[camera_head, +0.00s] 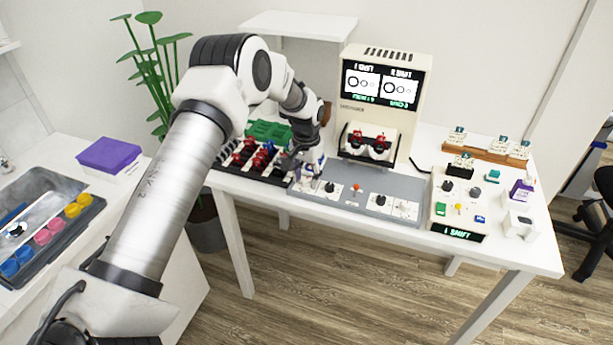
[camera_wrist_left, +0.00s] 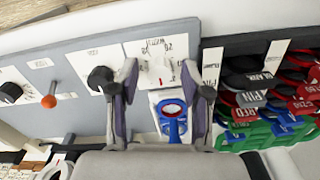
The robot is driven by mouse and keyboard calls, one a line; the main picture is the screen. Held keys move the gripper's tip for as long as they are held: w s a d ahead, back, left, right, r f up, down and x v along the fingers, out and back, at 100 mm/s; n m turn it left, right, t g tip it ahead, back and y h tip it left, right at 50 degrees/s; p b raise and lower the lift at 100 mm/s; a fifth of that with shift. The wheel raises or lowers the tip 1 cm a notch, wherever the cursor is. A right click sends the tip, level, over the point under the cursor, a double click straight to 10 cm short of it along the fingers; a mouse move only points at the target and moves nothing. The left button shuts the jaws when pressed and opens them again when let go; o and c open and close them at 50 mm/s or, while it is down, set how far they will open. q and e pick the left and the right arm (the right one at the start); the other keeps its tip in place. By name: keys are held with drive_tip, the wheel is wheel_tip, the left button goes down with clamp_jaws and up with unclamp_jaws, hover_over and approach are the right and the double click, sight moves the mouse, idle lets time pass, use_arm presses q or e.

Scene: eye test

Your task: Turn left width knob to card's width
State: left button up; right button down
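The grey panel (camera_head: 350,203) on the table carries several knobs. No card's width can be read. My right gripper is out of view.
A black knob (camera_head: 329,187) and an orange lever (camera_head: 355,187) stand close beside. A rack of red, black and blue pieces (camera_head: 250,160) borders the panel's left end. A white machine with a screen (camera_head: 381,86) stands behind; a control box (camera_head: 457,207) stands right.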

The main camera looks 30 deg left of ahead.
use_arm(q)
clamp_jaws()
drive_tip(key=shift+n, duration=0.3)
drive_tip(key=shift+r+n+p, duration=0.15)
drive_tip(key=shift+n+p, duration=0.65)
drive_tip(key=n+p, duration=0.2)
drive_tip(key=n, duration=0.1)
drive_tip(key=n+p, duration=0.2)
drive_tip(key=n, duration=0.4)
drive_tip(key=shift+n, duration=0.4)
drive_tip(key=n+p, duration=0.2)
drive_tip(key=n, duration=0.3)
drive_tip(key=shift+n, duration=0.3)
